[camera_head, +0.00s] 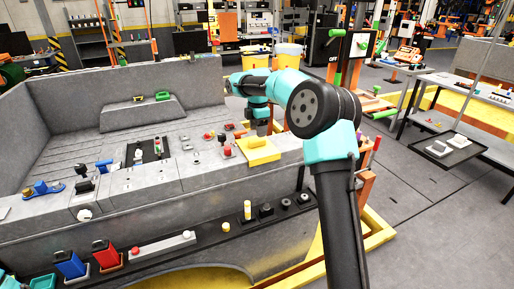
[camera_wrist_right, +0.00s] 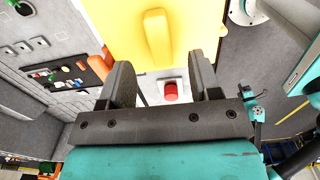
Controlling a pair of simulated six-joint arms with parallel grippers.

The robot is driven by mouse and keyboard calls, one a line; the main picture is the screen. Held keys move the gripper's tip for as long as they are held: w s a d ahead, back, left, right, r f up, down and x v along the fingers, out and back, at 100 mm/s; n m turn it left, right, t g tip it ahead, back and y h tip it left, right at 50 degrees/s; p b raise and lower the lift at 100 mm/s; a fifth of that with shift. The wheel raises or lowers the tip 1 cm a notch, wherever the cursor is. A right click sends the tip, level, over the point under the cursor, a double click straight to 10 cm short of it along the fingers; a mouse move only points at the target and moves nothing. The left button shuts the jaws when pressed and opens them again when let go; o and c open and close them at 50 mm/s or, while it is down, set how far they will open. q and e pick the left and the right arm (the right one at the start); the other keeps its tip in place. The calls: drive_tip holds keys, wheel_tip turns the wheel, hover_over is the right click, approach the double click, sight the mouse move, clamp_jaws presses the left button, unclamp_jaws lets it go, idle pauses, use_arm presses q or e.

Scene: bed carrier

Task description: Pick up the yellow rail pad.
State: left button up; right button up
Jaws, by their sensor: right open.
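The yellow rail pad (camera_head: 258,151) is a flat plate with a raised bar handle, lying on the rail of the grey bed at its right end. In the right wrist view the pad (camera_wrist_right: 120,25) fills the top middle, with its handle upright in the picture. My right gripper (camera_wrist_right: 160,72) is open and empty, with its two dark fingers spread below the handle in that view; the handle lies beyond the fingertips. In the head view my right gripper (camera_head: 258,112) hangs just above and behind the pad, partly hidden by my arm.
A red button (camera_wrist_right: 171,91) shows between the fingers in the wrist view. Several knobs, switches and small coloured parts line the grey bed rail (camera_head: 150,182). A green-handled part (camera_head: 163,96) sits on the raised block behind. Open floor (camera_head: 430,210) lies to the right.

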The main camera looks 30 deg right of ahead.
sight(257, 140)
drive_tip(key=shift+w+a+f, duration=0.1)
drive_tip(key=shift+f, duration=1.2)
drive_tip(key=shift+a+f, duration=0.1)
drive_tip(key=shift+f, duration=1.15)
drive_tip(key=shift+c, duration=0.3)
drive_tip(key=c, duration=1)
drive_tip(key=shift+r, duration=0.15)
drive_tip(key=shift+r, duration=1.7)
drive_tip(key=s+a, duration=0.2)
drive_tip(key=s, duration=0.2)
drive_tip(key=s+a+r, duration=0.1)
drive_tip(key=s+a, duration=0.2)
drive_tip(key=s, duration=0.2)
drive_tip(key=s+a, duration=0.3)
drive_tip(key=s, duration=0.1)
drive_tip(key=shift+s+a+r, duration=0.15)
drive_tip(key=shift+s+a, duration=0.05)
drive_tip(key=shift+s, duration=0.15)
